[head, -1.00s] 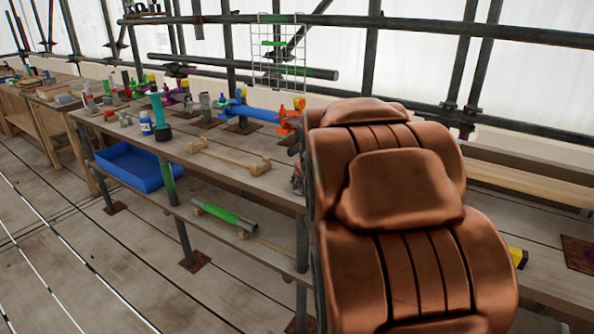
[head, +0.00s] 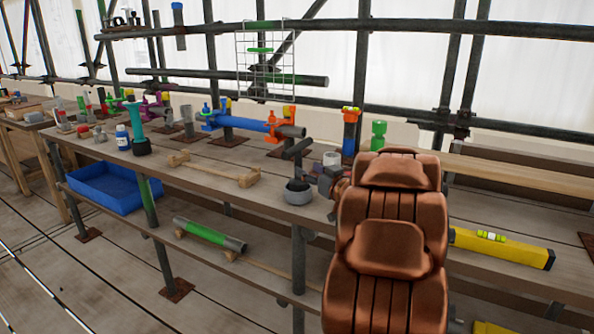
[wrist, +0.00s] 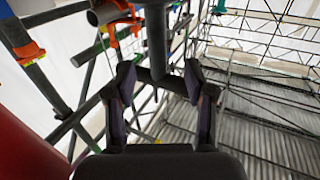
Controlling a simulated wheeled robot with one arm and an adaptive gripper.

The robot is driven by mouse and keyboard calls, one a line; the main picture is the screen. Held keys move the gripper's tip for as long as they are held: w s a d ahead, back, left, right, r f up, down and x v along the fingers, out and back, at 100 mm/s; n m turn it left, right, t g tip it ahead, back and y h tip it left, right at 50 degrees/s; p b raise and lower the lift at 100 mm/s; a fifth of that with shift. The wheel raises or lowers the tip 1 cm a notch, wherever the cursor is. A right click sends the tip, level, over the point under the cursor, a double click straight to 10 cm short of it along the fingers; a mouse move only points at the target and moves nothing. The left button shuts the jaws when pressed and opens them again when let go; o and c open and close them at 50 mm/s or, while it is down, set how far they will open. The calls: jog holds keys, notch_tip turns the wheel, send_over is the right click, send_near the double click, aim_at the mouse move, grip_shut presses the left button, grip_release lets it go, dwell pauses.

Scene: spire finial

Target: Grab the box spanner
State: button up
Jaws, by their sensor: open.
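A dark T-shaped tool, which looks like the box spanner (head: 297,150), stands on the bench in the head view, with a round grey cup-like piece (head: 298,192) at its foot. In the wrist view a dark tube with a crossbar, apparently the same box spanner (wrist: 156,38), shows ahead of and between my fingertips. My gripper (wrist: 159,76) is open, with one finger on each side of it. I cannot tell whether either finger touches it. In the head view my copper-coloured arm hides most of the gripper.
The wooden bench (head: 218,193) carries a wooden stand (head: 212,172), a blue tube with coloured clamps (head: 240,123) and a blue-labelled bottle (head: 122,137). A blue tray (head: 105,188) and a green-banded tube (head: 208,234) lie below. A yellow level (head: 500,247) lies at right. Scaffold rails run behind.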

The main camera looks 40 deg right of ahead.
aim_at(301, 165)
jog(key=shift+w+d+f+b, duration=0.1)
jog(key=shift+w+d, duration=0.15)
jog(key=shift+w, duration=0.8)
jog(key=shift+w+d+r+b, duration=0.15)
jog(key=shift+w+d, duration=0.15)
jog(key=shift+w, duration=0.8)
jog(key=shift+w+d+f+b, duration=0.15)
jog(key=shift+w+d, duration=0.1)
jog(key=shift+w, duration=0.8)
jog(key=shift+c, duration=0.4)
grip_shut()
